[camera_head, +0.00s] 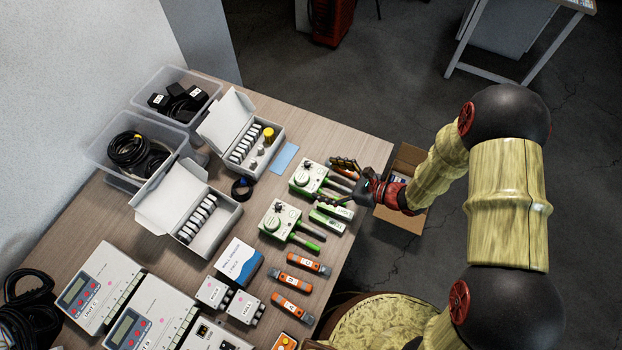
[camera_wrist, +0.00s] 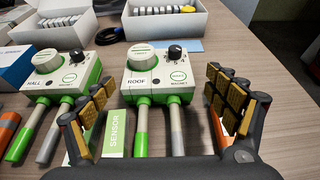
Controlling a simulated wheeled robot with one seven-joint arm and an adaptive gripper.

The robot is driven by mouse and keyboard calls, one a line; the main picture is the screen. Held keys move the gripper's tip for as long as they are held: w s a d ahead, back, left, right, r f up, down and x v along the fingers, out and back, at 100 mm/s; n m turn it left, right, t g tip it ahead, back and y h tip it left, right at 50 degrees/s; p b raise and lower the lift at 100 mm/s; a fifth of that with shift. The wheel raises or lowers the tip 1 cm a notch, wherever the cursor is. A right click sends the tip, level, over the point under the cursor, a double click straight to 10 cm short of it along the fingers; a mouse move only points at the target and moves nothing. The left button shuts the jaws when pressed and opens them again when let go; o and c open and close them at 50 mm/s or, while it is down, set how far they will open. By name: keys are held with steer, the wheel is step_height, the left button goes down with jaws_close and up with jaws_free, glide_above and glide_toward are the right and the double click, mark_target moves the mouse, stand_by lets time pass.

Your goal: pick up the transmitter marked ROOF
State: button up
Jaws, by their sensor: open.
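The transmitter marked ROOF (camera_wrist: 157,80) is a white and green box with a white dial, a black knob and two rods, one green and one grey, pointing toward me. It lies on the table and also shows in the head view (camera_head: 309,177). My gripper (camera_wrist: 160,88) is open and empty, its fingers to either side of the ROOF transmitter's near part and rods. In the head view my gripper (camera_head: 346,180) is at the table's right edge. A similar transmitter marked HALL (camera_wrist: 65,77) lies to the left, and also shows in the head view (camera_head: 281,220).
A green and white box marked SENSOR (camera_wrist: 117,132) lies by my left finger. Open white boxes (camera_head: 207,224) with round pieces stand behind the transmitters. Orange tools (camera_head: 300,283) lie nearer the front. A cardboard box (camera_head: 408,160) stands beyond the table (camera_head: 345,143).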

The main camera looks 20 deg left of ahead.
mark_target(314, 177)
steer(key=b+x, duration=0.1)
steer(key=x, duration=0.5)
steer(key=shift+s+f+b, duration=0.2)
steer(key=shift+b, duration=0.2)
steer(key=shift+d, duration=0.1)
steer(key=shift+c, duration=1.3)
steer(key=c, duration=0.9)
steer(key=shift+r, duration=0.1)
steer(key=shift+c, duration=0.3)
